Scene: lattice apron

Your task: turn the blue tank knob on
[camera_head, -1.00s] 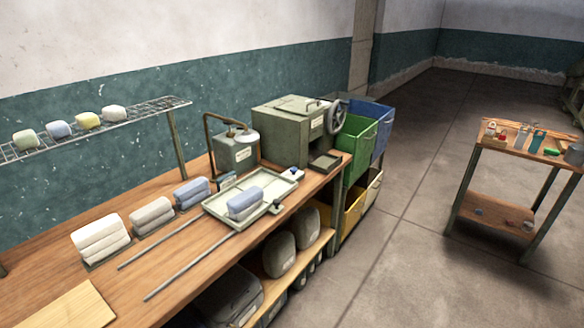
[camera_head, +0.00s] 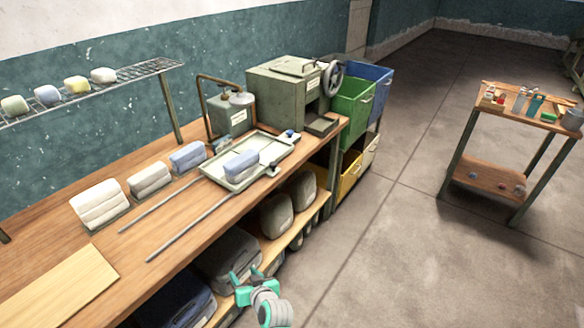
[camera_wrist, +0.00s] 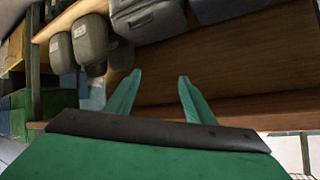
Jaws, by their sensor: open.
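A small blue knob (camera_head: 290,134) sits at the far right corner of a pale tray (camera_head: 213,171) on the workbench. A grey-green tank (camera_head: 232,117) with a bent pipe stands behind the tray. A folded blue cloth (camera_head: 241,165) lies in the tray. My gripper (camera_head: 247,277) is teal, open and empty, low in front of the bench and well short of the knob. In the wrist view its two fingers (camera_wrist: 160,82) are spread apart before the lower shelf. The knob is not in the wrist view.
A green-grey machine with a handwheel (camera_head: 288,95) stands beside the tank. Green (camera_head: 352,103) and blue bins stand past the bench end. A small cart (camera_head: 515,120) is at right; the floor between is clear.

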